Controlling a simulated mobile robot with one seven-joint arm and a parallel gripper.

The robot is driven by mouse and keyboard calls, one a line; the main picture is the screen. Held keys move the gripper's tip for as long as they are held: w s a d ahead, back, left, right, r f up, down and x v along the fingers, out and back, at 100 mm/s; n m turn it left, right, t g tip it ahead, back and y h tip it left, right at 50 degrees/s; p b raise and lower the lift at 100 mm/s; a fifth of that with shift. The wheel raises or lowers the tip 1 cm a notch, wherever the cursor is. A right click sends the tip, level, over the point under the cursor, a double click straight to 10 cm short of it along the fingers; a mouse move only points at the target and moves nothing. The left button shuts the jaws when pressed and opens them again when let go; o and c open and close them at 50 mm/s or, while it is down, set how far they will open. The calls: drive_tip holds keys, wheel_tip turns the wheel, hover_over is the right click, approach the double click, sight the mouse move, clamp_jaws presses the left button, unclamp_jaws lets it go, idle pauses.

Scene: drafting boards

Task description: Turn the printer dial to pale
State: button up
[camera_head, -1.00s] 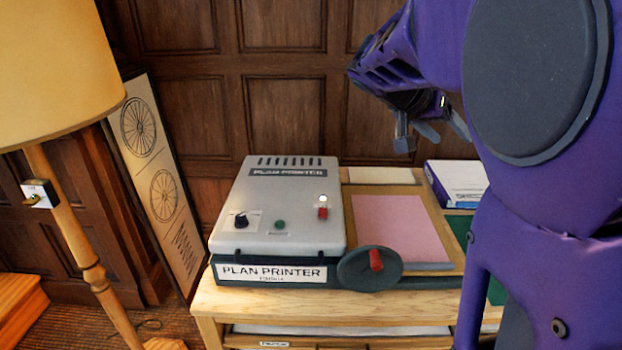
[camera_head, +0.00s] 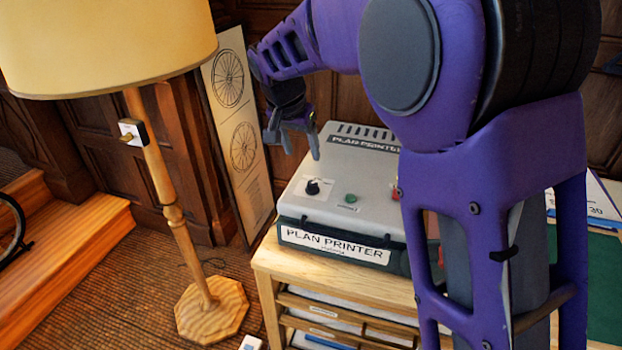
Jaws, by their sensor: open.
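The plan printer (camera_head: 299,213) is a grey box with a dark base and a "PLAN PRINTER" label, standing on a wooden cabinet. Its black dial (camera_head: 313,187) sits on a small white plate at the front left of the sloped top. The dial's markings are too small to read. A green button (camera_head: 351,198) is to the right of the dial. My gripper (camera_head: 294,150) is open and empty, pointing down, and appears above and behind the dial in the picture. My arm hides the printer's right part.
A floor lamp (camera_head: 165,190) with a cream shade and a switch box (camera_head: 132,132) stands left of the cabinet (camera_head: 262,266). A framed wheel drawing (camera_head: 246,185) leans on the panelled wall. A wooden step (camera_head: 75,235) is at far left. A green mat (camera_head: 606,285) lies at right.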

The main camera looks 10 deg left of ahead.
sight(312, 183)
drive_tip(key=x, duration=1.3)
drive_tip(key=shift+w+d+f, duration=0.1)
drive_tip(key=shift+w, duration=0.05)
clamp_jaws()
